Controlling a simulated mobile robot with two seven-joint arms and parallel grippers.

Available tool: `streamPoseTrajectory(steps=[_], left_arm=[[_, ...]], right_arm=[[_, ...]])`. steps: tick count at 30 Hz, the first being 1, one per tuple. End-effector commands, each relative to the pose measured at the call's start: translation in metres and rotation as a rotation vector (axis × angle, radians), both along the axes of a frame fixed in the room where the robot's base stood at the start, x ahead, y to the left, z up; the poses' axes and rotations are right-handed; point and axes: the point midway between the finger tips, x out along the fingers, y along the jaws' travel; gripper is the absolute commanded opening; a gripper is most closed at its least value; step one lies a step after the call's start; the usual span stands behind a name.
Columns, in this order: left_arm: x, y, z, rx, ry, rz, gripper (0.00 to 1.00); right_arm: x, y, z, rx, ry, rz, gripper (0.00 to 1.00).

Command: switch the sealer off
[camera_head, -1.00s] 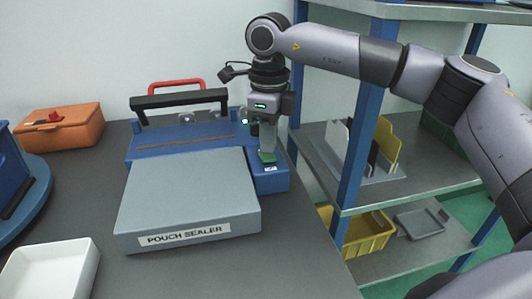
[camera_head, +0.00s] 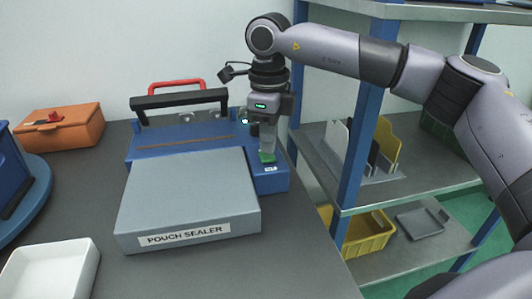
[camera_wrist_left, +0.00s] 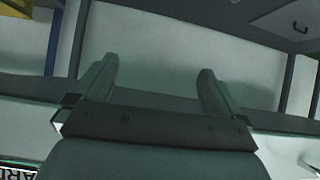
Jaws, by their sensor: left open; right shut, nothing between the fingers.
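The pouch sealer (camera_head: 185,193) stands on the dark bench, with a grey block labelled "POUCH SEALER" at its front and a blue body behind. A black bar and a red handle (camera_head: 175,86) are at its back. On the blue box (camera_head: 268,181) at its right side is a green switch (camera_head: 267,157). My right gripper (camera_head: 267,152) points down, shut and empty, with its fingertips at the green switch. I cannot tell whether they touch it or which way the switch is set. My left gripper (camera_wrist_left: 160,85) is open and empty in the left wrist view, away from the sealer.
An orange box (camera_head: 62,132) is at the back left, a blue round thing (camera_head: 30,190) at the left edge, and a white tray (camera_head: 48,272) at the front left. Right of the bench stands a shelf with a blue post (camera_head: 352,150) and a yellow crate (camera_head: 365,235).

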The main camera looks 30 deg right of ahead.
Motion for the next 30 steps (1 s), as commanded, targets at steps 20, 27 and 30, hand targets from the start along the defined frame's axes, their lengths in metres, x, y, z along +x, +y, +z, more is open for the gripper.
streamPoseTrajectory(steps=[20, 27, 30], left_arm=[[0.0, -0.001, -0.003, -0.001, 0.0, -0.001, 1.0], [0.0, -0.001, -0.005, -0.001, 0.0, -0.001, 1.0], [0.0, -0.001, -0.006, -0.001, 0.0, -0.001, 1.0]], right_arm=[[0.0, 0.0, -0.005, 0.0, 0.0, 0.0, 0.0], [0.0, 0.0, -0.009, 0.0, 0.0, 0.0, 0.0], [0.0, 0.0, -0.01, 0.0, 0.0, 0.0, 0.0]])
